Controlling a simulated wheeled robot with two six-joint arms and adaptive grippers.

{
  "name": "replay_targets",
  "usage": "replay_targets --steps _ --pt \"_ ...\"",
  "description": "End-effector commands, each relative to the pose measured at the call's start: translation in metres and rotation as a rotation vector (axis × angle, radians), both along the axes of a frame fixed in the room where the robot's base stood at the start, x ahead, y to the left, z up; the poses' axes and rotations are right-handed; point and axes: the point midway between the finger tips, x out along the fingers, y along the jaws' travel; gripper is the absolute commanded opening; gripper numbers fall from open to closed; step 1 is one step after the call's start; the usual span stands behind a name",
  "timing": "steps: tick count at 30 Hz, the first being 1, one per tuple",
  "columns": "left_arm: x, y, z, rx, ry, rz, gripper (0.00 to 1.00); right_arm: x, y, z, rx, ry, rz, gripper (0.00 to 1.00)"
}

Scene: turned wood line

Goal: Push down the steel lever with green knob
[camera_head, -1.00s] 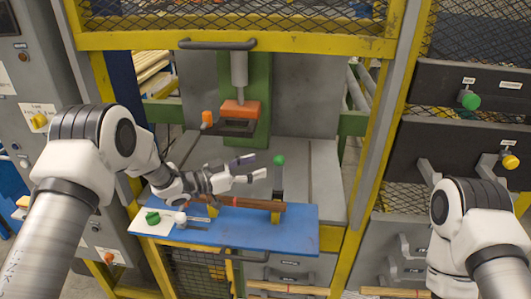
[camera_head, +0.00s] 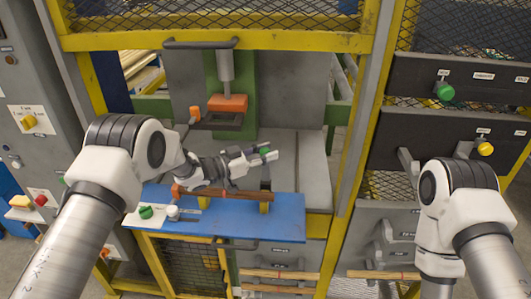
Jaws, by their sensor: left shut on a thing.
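The steel lever (camera_head: 265,172) stands upright near the right end of the blue bench plate (camera_head: 287,222), with a green knob (camera_head: 265,150) on top. My left gripper (camera_head: 264,154) comes in from the left with its fingers around the knob, shut on it. The fingers partly hide the knob. A brown turned wood bar (camera_head: 236,193) lies across the blue plate below the gripper.
A press with an orange block (camera_head: 228,103) stands behind the bench inside the yellow frame (camera_head: 352,150). A white plate with a green button (camera_head: 146,212) and a white ball-shaped knob (camera_head: 172,211) is at the blue plate's left. Black drawers (camera_head: 440,145) stand at the right.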

Motion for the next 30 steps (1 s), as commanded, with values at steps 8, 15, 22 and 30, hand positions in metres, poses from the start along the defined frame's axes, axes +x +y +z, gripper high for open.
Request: replay_targets --steps 8,15,22,30 --pt "-0.005 0.001 -0.007 0.002 -0.036 0.002 0.0 0.0 0.0 -0.011 0.0 0.0 0.0 0.4" --pt "-0.02 0.001 -0.013 0.002 -0.12 0.002 0.0 0.0 0.0 -0.031 0.0 0.0 0.0 0.4" --pt "-0.039 0.001 -0.024 0.003 -0.115 0.003 0.0 0.0 0.0 -0.05 0.0 0.0 0.0 0.4" --pt "-0.056 0.001 -0.034 0.002 -0.244 0.002 0.0 0.0 0.0 -0.077 0.0 0.0 0.0 0.4"
